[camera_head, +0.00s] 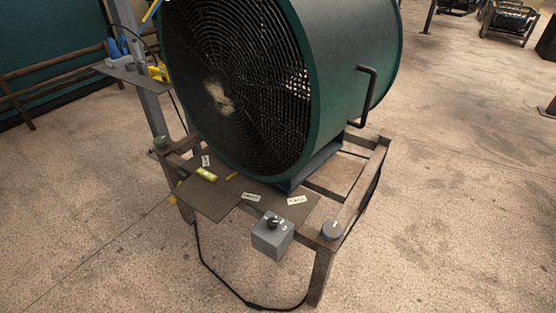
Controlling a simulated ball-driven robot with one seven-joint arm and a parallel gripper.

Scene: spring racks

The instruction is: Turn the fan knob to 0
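The large green drum fan (250,95) stands on a brown metal frame (352,200) with its dark grille facing left and forward. A small grey control box (272,243) is fixed at the front of the frame. The black fan knob (272,222) sits on the box's top face, with small light markings beside it. The markings and the knob's pointer are too small to read. My gripper is not in view.
A blue-grey round cap (332,230) sits on the frame's front right corner. A plate (215,190) with small labels and a yellow item (206,174) is left of the box. A black cable (225,285) loops on the floor.

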